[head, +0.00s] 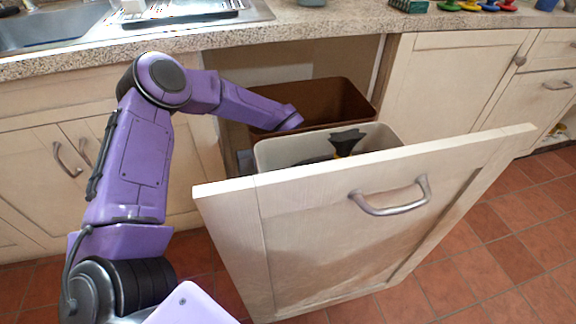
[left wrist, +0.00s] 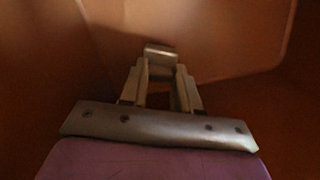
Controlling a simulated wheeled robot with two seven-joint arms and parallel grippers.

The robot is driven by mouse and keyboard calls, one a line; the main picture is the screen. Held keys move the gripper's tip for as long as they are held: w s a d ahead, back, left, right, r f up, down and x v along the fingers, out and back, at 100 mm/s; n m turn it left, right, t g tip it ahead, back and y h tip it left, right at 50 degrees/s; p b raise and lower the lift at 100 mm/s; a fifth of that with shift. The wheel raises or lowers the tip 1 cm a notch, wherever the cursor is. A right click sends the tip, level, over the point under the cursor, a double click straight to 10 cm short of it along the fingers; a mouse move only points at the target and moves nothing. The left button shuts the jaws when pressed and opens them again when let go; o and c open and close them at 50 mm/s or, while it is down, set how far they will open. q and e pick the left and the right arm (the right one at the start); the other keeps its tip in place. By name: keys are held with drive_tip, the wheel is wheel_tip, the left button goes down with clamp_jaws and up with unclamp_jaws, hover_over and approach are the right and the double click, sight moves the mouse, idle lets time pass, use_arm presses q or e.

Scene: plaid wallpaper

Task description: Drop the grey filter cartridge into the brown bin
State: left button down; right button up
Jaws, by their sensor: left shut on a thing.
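The brown bin (head: 335,98) stands at the back of a pulled-out cabinet drawer in the head view. My left arm reaches over to it, and its hand end is hidden from the head view. In the left wrist view my left gripper (left wrist: 160,74) is inside brown walls (left wrist: 215,35), those of the bin. It is shut on a small grey piece, the filter cartridge (left wrist: 160,52), whose end shows between and beyond the fingertips. The rest of the cartridge is hidden by the fingers. My right gripper is in neither view.
A pale grey bin (head: 375,138) with a black and yellow thing (head: 346,140) in it stands in front of the brown bin. The drawer front (head: 330,225) has a metal handle. The speckled counter (head: 320,50) overhangs behind.

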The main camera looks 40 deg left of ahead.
use_arm(q)
drive_tip(key=shift+r, duration=0.1)
drive_tip(key=shift+f+b, duration=0.45)
drive_tip(key=shift+f, duration=0.1)
drive_tip(key=c, duration=0.8)
unclamp_jaws()
drive_tip(key=shift+r, duration=0.1)
drive_tip(key=shift+s+d+r+p, duration=0.2)
drive_tip(key=shift+r+p, duration=0.45)
drive_tip(key=shift+r, duration=1.5)
drive_tip(key=shift+s+d+r+p, duration=0.1)
drive_tip(key=shift+s+r+p, duration=0.4)
drive_tip(key=shift+r, duration=1.65)
drive_tip(key=shift+s+d+r+p, duration=0.1)
drive_tip(key=shift+r+p, duration=0.65)
drive_tip(key=shift+r, duration=1.4)
